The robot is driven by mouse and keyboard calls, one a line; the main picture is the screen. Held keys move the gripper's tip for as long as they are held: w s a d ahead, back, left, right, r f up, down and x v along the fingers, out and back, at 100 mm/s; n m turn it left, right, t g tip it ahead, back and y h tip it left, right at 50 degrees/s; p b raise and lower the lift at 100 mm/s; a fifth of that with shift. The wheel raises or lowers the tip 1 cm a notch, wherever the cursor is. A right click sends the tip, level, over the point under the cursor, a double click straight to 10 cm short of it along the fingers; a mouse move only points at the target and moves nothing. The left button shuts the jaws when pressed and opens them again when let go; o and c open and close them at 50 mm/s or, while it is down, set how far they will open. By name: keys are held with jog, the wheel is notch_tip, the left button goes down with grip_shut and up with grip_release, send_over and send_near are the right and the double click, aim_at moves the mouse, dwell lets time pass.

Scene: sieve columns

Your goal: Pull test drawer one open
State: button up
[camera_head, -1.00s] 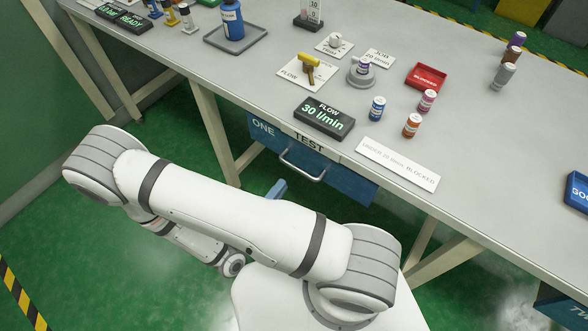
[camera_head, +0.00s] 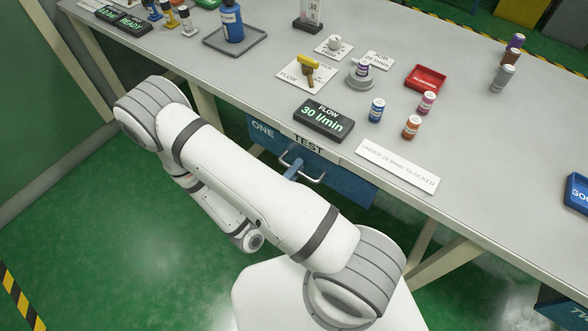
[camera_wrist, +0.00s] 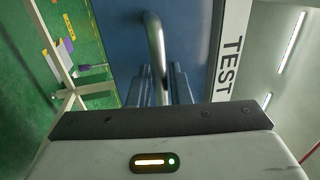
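Test drawer one (camera_head: 345,180) is the blue drawer under the bench edge, marked ONE and TEST. Its front looks in line with the bench, so it looks shut. Its silver bar handle (camera_head: 316,181) stands out from the front. My gripper (camera_head: 293,163) is at the left part of the handle in the head view. In the wrist view, the handle (camera_wrist: 155,45) runs down between the two blue fingers of my gripper (camera_wrist: 159,80). The fingers are apart with the bar between them, and a gap seems to show beside it. Contact cannot be told.
The grey bench (camera_head: 480,150) spans above the drawer. A bench leg (camera_head: 425,245) stands right of the drawer. Green floor lies clear in front.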

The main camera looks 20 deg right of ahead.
jog(key=shift+c, duration=0.4)
grip_shut()
